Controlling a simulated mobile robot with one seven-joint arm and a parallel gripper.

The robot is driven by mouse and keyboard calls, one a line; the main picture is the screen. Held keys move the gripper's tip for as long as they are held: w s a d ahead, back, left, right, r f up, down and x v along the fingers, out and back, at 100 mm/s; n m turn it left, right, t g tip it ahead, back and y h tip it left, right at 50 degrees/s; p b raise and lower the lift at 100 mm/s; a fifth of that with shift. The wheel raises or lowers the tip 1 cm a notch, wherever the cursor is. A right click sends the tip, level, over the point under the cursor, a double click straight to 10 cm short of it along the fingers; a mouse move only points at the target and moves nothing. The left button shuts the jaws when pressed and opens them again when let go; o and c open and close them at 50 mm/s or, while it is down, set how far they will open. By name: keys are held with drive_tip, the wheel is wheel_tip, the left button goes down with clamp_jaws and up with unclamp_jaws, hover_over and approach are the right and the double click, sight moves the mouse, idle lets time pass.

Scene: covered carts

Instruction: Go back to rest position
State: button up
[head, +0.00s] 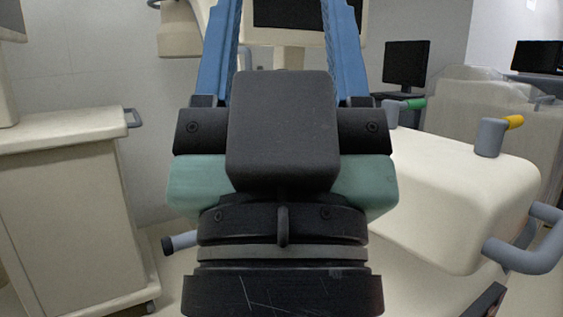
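I cannot tell the arm's full pose from this view.
A pale cart (70,200) stands at the left. A white-topped cart (455,190) with grey handles (525,255) is close at the right. Behind are a monitor (406,63) and a plastic-covered cart (470,105). Some pale floor shows between the carts.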

wheel_tip(320, 180, up, 34)
drive_tip(key=p, duration=3.1)
drive_tip(key=shift+f+p, duration=0.25)
drive_tip(key=shift+p, duration=0.05)
